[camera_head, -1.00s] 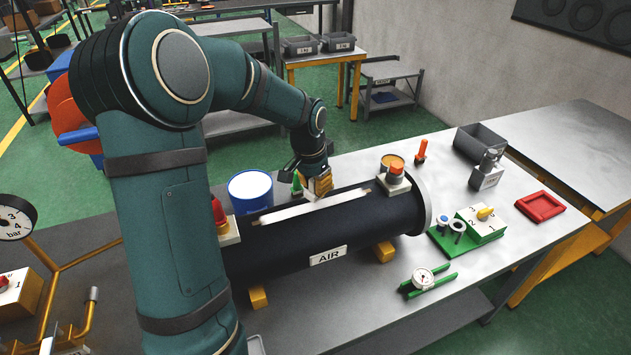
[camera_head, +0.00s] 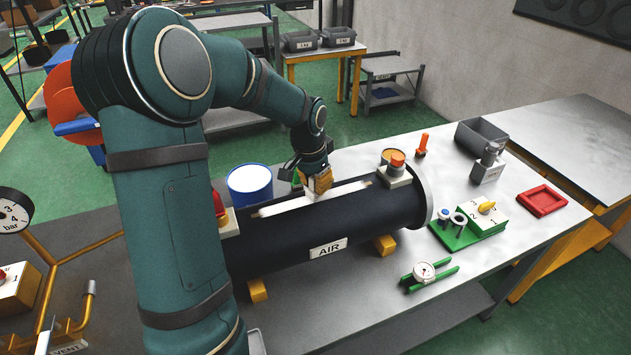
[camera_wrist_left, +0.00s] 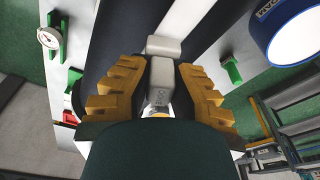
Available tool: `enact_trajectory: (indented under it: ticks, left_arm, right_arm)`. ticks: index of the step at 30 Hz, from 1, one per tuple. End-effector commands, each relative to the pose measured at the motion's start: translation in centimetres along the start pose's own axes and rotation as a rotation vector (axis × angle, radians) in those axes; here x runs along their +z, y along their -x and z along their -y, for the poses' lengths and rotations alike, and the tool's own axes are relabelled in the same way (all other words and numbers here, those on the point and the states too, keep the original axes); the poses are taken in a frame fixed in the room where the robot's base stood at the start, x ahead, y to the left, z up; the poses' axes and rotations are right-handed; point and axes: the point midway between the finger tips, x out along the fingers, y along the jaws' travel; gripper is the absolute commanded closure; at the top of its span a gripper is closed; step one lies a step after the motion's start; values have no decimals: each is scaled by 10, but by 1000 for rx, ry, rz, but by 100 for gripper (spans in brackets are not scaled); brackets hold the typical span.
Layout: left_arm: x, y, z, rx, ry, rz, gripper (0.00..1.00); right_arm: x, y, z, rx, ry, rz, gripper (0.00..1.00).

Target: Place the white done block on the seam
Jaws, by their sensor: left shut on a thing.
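The black cylinder (camera_head: 375,212) marked AIR lies on the bench, with a pale strip, the seam (camera_head: 290,207), along its top. My left gripper (camera_head: 318,185) is over the strip, left of the cylinder's flange, with its yellow fingers pointing down. It is shut on the white done block (camera_wrist_left: 163,46), which shows between the yellow fingers (camera_wrist_left: 160,88) in the left wrist view; its lettering is partly legible. The block is mostly hidden by the fingers in the head view. It is at or just above the strip; I cannot tell whether they touch. My right gripper is not in view.
A valve block with an orange cap (camera_head: 396,172) stands on the cylinder's right end, and a red-capped one (camera_head: 222,215) on its left. A blue-and-white drum (camera_head: 250,185) is behind. A green gauge holder (camera_head: 428,274), green tray (camera_head: 470,232) and red tray (camera_head: 541,201) lie right.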

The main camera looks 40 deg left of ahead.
Motion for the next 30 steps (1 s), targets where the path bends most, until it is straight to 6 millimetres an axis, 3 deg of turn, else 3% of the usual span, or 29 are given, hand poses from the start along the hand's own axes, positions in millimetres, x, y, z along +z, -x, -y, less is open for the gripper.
enact_trajectory:
  ticks: [24, 25, 27, 30]
  left_arm:
    - [2, -13, 0, 0, 0, 0, 100]
    - [2, -13, 0, 0, 0, 0, 75]
    - [2, -13, 0, 0, 0, 0, 55]
    - [2, -13, 0, 0, 0, 0, 55]
  right_arm:
    - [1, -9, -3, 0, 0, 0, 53]
    - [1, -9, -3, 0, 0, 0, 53]
    - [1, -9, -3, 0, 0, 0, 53]
    - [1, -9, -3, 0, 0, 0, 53]
